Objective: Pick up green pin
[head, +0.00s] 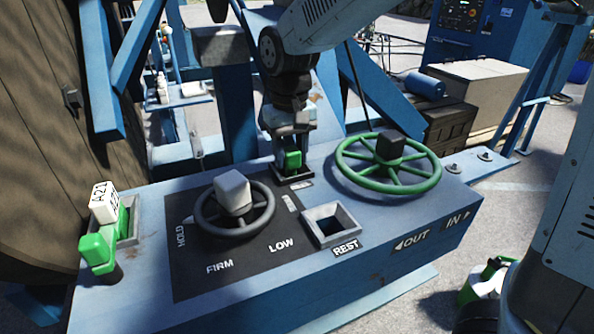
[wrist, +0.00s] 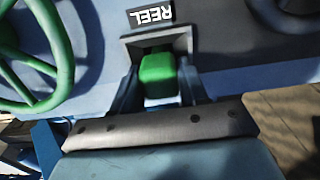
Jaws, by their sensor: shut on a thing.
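The green pin (head: 292,160) shows its green head at a dark square socket (head: 294,174) at the back of the blue console. My gripper (head: 288,152) points down over that socket and is shut on the green pin. In the wrist view the green head (wrist: 158,76) sits between the two fingers, in front of a square socket frame (wrist: 182,42) labelled REEL. The pin's lower part is hidden, so I cannot tell how deep it sits in the socket.
A green handwheel (head: 430,178) stands right of my gripper, and a dark handwheel (head: 268,218) with a grey knob is in front. An empty square socket marked REST (head: 332,222) is nearer. A green part with a white tag A21 (head: 104,202) is at the left end.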

